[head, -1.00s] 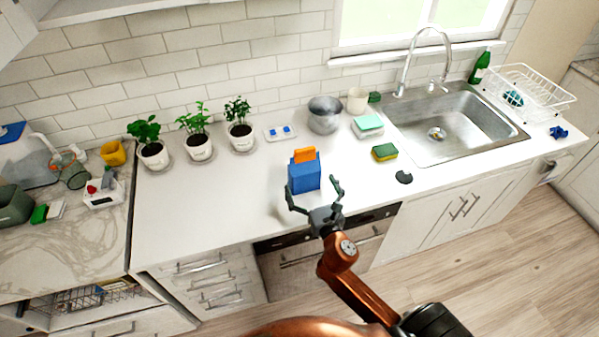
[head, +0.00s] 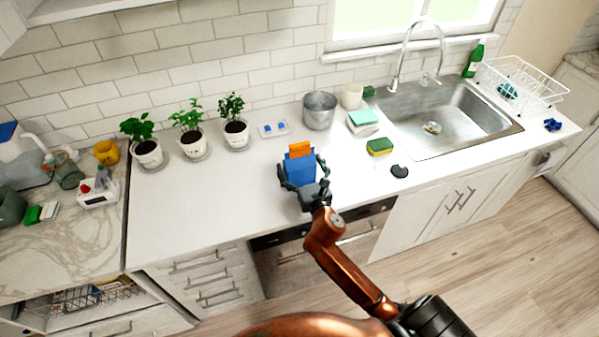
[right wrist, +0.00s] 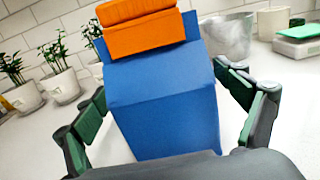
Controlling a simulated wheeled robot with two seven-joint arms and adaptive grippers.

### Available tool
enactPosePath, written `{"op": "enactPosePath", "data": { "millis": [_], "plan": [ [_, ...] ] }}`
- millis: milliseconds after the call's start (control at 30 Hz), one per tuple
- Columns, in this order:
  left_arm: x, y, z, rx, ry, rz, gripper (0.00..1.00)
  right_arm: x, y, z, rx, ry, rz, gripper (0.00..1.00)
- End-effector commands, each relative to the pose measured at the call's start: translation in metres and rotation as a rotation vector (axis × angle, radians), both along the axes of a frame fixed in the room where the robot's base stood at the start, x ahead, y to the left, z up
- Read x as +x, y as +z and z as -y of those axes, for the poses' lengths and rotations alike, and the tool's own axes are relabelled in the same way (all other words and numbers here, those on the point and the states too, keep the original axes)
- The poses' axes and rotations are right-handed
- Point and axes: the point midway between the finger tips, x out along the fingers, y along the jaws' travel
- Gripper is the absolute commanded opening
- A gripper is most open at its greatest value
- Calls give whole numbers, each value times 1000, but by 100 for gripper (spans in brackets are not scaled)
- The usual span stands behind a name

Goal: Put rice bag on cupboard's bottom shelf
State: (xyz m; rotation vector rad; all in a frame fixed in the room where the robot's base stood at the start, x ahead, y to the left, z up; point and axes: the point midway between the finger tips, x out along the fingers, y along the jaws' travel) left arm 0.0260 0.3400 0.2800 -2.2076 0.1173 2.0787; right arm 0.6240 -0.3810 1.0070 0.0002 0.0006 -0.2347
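The rice bag appears to be the blue packet (head: 300,171) with a folded orange top, standing upright on the white counter. In the right wrist view the blue packet (right wrist: 165,108) fills the middle. My right gripper (head: 302,166) is open at its near side, with one finger on each side of it. In the right wrist view a gap shows between the right finger and the packet; the left finger is close to it, and contact is unclear. My left gripper is out of view. An upper cupboard's underside (head: 85,10) shows at top left; its shelves are hidden.
Potted plants (head: 190,145) line the wall to the left. A metal pot (head: 319,112), sponges (head: 380,146) and the sink (head: 450,125) lie to the right. An open lower cabinet (head: 90,300) with a wire rack is at bottom left. The counter left of the packet is clear.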

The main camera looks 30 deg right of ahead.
Motion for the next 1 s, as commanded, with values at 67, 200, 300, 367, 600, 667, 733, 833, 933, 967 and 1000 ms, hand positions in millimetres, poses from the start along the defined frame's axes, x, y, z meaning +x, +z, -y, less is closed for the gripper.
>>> {"op": "enactPosePath", "data": {
  "millis": [67,200,300,367,600,667,733,833,933,967,1000],
  "plan": [
    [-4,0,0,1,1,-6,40,0,0,0,0,0,0,83],
    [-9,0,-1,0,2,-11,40,0,0,0,0,0,0,73],
    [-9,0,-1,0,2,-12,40,0,0,0,0,0,0,66],
    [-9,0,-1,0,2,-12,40,0,0,0,0,0,0,62],
    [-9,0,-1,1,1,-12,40,0,0,0,0,0,0,46],
    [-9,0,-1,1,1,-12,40,0,0,0,0,0,0,42],
    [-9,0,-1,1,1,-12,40,0,0,0,0,0,0,37],
    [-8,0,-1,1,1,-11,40,0,0,0,0,0,0,30],
    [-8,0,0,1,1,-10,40,0,3,-1,-2,2,6,25],
    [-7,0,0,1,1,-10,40,0,3,-1,-2,2,6,23],
    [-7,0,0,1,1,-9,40,0,3,-1,-2,2,6,23]
  ]
}}
